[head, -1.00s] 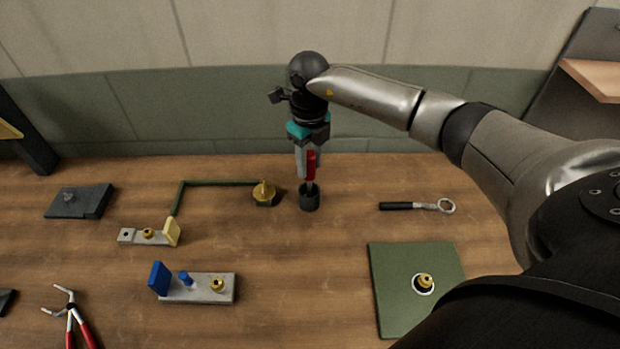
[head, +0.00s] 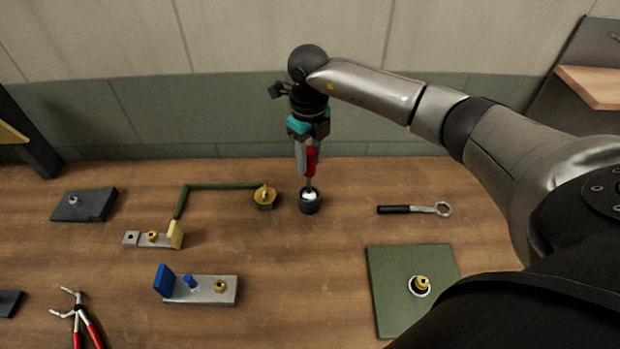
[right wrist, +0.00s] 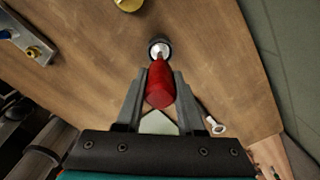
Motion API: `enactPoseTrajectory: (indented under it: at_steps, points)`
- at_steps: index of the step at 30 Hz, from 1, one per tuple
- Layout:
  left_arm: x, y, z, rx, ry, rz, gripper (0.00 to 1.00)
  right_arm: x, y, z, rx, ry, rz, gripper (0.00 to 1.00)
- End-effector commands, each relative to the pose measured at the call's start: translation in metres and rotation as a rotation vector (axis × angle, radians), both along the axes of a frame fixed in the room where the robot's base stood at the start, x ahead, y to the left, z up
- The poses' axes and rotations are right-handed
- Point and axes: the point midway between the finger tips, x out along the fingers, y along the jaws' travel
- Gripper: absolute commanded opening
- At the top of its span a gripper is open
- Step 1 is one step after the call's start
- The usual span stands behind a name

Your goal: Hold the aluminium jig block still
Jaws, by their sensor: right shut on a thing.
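A light grey metal block (head: 212,291) with an upright blue plate, a blue pin and a brass fitting lies on the bench at the lower left centre. A smaller grey block (head: 152,239) with a yellow plate lies behind it. I cannot tell which is the jig block; neither is touched by a gripper in view. My right gripper (head: 308,162) is shut on a red-handled tool (right wrist: 160,85), held upright over a small black cup (head: 310,204). The tool's tip is at the cup's mouth, where something white shows. My left gripper is not in view.
A green bent rod (head: 222,184) ends at a brass fitting (head: 265,198) left of the cup. A ring wrench (head: 412,209), a green plate (head: 390,290), red-handled pliers (head: 85,325) and a dark plate (head: 84,205) lie around. Bare wood lies between the blocks and green plate.

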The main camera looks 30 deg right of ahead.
Motion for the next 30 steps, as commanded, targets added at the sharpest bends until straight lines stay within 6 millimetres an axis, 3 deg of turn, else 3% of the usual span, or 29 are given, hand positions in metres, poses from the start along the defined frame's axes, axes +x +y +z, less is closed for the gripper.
enactPoseTrajectory:
  at_steps: [30]
  points:
    - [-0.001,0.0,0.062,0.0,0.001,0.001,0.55,0.0,0.0,0.081,-0.001,-0.001,-0.001,0.0]
